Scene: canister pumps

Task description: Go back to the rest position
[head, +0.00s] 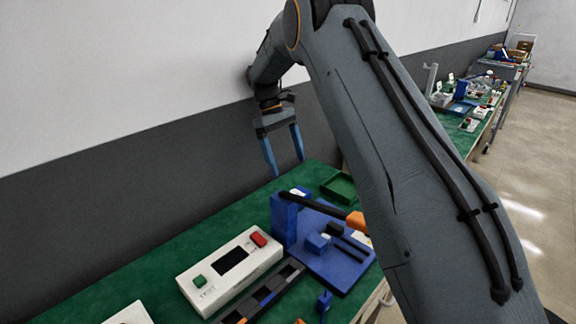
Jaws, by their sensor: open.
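My gripper (284,168) hangs from my arm near the wall, with its two blue fingers pointing down and apart. It is open, and nothing shows between the fingers. It is above the far edge of the green bench top (143,262). My arm crosses the right half of the view and hides part of the bench behind it.
A blue fixture (283,222) with an orange-tipped black lever stands below the gripper. A white control box (230,270) with red and green buttons is to its left. A green tray (339,188) lies behind. Another cluttered bench (470,125) runs along the wall; floor is clear at right.

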